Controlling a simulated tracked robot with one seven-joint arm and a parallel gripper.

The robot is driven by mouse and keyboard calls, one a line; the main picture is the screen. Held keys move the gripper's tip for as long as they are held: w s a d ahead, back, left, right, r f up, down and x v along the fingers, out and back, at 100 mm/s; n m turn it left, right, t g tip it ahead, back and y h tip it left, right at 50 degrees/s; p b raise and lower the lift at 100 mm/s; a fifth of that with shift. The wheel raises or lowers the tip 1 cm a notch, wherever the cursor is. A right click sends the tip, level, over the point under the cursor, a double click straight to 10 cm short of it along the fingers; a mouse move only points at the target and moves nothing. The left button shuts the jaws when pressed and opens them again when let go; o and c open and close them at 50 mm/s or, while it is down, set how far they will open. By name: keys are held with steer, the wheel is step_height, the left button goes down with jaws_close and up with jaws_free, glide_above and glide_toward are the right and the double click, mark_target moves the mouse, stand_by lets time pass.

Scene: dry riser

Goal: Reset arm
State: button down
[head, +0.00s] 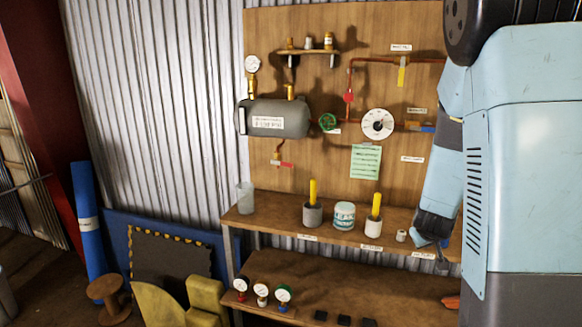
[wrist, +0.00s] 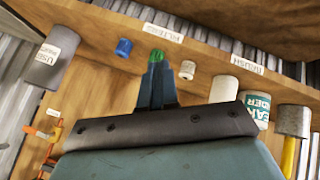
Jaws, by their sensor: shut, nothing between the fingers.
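My gripper (head: 441,252) hangs at the right end of the upper wooden shelf in the head view, low in front of its front edge. In the wrist view its narrow dark fingers (wrist: 157,82) are together, with nothing held. A small green piece (wrist: 156,56) shows right at the fingertips; it looks to be beyond them, and I cannot tell whether they touch it. My arm (head: 440,190) comes down along the right side of the head view and hides the right end of the board and shelf.
On the shelf (head: 262,213) stand a clear cup (head: 245,198), a labelled tub (head: 344,215), two cups with yellow handles (head: 313,212) (head: 373,226) and a small white cylinder (head: 401,235). A grey cylinder (wrist: 50,64) and blue piece (wrist: 124,47) show in the wrist view. Gauges (head: 262,291) stand on the lower shelf.

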steer(key=s+a+r+y, duration=0.5)
steer(key=s+a+r, duration=0.3)
steer(key=a+r, duration=0.4)
steer(key=s+a+r, duration=0.1)
steer(key=s+r, duration=0.4)
steer(key=s, duration=0.3)
steer(key=s+a+r+m+g, duration=0.1)
steer(key=s+a+r, duration=0.1)
steer(key=s+r, duration=0.3)
steer(key=s, duration=0.4)
steer(key=shift+g+h, duration=0.3)
